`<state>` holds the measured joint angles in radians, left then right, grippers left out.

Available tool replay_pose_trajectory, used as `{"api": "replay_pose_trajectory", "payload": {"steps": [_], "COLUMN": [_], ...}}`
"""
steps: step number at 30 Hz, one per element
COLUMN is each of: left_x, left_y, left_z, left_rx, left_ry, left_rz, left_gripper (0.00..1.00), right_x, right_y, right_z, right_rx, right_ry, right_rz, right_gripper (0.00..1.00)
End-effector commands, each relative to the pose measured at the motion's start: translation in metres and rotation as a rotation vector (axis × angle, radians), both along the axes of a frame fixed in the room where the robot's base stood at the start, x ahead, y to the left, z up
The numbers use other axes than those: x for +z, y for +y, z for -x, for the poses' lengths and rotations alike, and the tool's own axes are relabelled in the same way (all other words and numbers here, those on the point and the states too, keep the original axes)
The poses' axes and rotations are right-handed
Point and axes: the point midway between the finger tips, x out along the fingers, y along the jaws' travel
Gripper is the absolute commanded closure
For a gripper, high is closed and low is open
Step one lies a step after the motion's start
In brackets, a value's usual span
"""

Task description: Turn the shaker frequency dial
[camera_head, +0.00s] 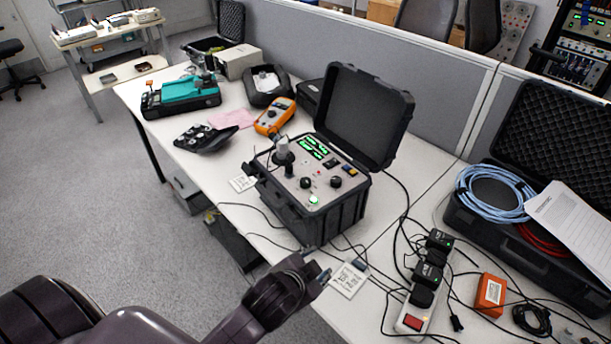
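The shaker (290,205) is a black case with its lid (365,115) open, standing on the white table. Its grey top panel has green lit displays (311,147), a cylindrical post with a pale sensor on top (283,150), two black dials, and a green lit button (313,200). One dial (306,183) is left of the other dial (336,182); I cannot read which is for frequency. My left gripper (322,274) is in front of the case at the table's front edge, apart from the dials. Its fingers are too small and dark to tell their opening. My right gripper is not in view.
A power strip (414,314) with black adapters and loose cables lies right of the case. An orange box (490,294) and an open case with blue cable (495,192) are farther right. An orange multimeter (274,116) stands behind left. A grey partition (440,78) runs along the back.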

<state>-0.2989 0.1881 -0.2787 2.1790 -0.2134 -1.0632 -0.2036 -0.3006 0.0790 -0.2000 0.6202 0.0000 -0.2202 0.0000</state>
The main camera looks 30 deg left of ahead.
Motion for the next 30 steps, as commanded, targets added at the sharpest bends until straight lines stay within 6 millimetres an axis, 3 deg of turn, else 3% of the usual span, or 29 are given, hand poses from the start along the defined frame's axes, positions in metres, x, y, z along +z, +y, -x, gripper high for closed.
{"api": "replay_pose_trajectory", "payload": {"steps": [1,5,10,12,15,18,21,23,26,28,29,30], "left_x": [0.016,0.065,0.160,0.202,0.250,0.282,0.293,0.289,0.270,0.248,0.238,0.224], "left_y": [-0.005,-0.026,-0.080,-0.111,-0.159,-0.205,-0.244,-0.262,-0.278,-0.277,-0.273,-0.264], "left_z": [-0.022,-0.075,-0.137,-0.151,-0.156,-0.148,-0.132,-0.122,-0.108,-0.103,-0.102,-0.102], "left_rx": [-0.046,-0.183,-0.429,-0.546,-0.712,-0.879,-1.054,-1.165,-1.368,-1.529,1.528,1.494], "left_ry": [-0.074,-0.287,-0.663,-0.838,-1.079,-1.310,-1.524,-1.644,-1.821,-1.925,1.875,1.760], "left_rz": [-0.043,-0.182,-0.469,-0.622,-0.850,-1.090,-1.341,-1.493,-1.743,-1.909,1.886,1.806], "left_gripper": [0.61,0.61,0.61,0.61,0.61,0.61,0.61,0.61,0.61,0.61,0.61,0.61], "right_x": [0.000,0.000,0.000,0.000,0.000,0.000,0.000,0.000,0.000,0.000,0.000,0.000], "right_y": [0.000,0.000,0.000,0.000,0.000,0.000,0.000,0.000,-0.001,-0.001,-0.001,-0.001], "right_z": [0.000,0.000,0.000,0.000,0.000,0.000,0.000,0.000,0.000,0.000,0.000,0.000], "right_rx": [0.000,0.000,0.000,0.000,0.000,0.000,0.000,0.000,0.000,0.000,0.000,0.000], "right_ry": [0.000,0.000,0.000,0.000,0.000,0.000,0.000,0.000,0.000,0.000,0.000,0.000], "right_rz": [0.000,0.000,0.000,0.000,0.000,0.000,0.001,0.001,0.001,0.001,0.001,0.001], "right_gripper": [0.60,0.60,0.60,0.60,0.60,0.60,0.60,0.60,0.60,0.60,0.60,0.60]}}
